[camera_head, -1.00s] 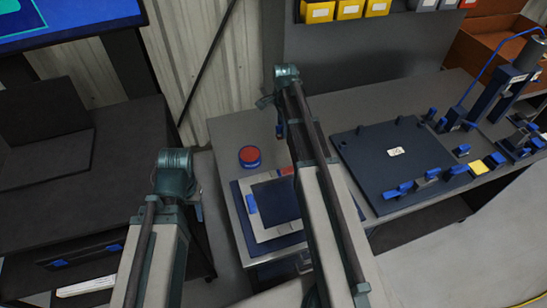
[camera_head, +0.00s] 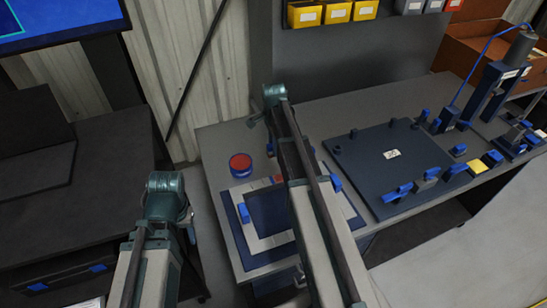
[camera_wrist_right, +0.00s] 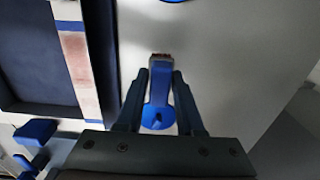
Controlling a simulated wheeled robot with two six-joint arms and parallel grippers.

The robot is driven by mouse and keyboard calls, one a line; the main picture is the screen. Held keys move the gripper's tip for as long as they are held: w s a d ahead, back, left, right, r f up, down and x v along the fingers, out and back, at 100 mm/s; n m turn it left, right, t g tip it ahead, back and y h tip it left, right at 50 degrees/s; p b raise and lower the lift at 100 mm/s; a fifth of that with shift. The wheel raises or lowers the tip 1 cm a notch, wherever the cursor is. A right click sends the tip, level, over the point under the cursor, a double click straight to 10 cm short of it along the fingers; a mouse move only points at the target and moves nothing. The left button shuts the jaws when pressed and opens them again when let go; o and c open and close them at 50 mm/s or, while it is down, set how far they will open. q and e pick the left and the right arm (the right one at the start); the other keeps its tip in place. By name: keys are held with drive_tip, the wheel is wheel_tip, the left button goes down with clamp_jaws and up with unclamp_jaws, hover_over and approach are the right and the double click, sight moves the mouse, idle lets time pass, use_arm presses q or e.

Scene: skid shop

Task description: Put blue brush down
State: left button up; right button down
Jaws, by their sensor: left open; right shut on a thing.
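The blue brush (camera_wrist_right: 159,82) is in the right wrist view, gripped between the fingers of my right gripper (camera_wrist_right: 158,88). I cannot tell whether the brush touches the table. In the head view my right arm hides this gripper and the brush. My left arm (camera_head: 165,200) is at the lower left of the head view, off the table's left end; its jaws are hidden.
A red-topped blue tin (camera_head: 240,162) stands on the workbench (camera_head: 215,145) at its left end. A framed panel (camera_head: 240,190) with blue clamps lies in front of it. A dark plate (camera_head: 375,155) with blue clamps is to the right. Yellow bins (camera_head: 305,14) hang behind.

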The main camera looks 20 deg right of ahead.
drive_tip(key=shift+f+b, duration=1.8)
drive_tip(key=shift+b, duration=0.05)
drive_tip(key=shift+f, duration=0.1)
drive_tip(key=shift+f, duration=0.15)
drive_tip(key=c, duration=0.5)
unclamp_jaws()
drive_tip(key=shift+c, duration=0.2)
drive_tip(key=shift+r, duration=0.25)
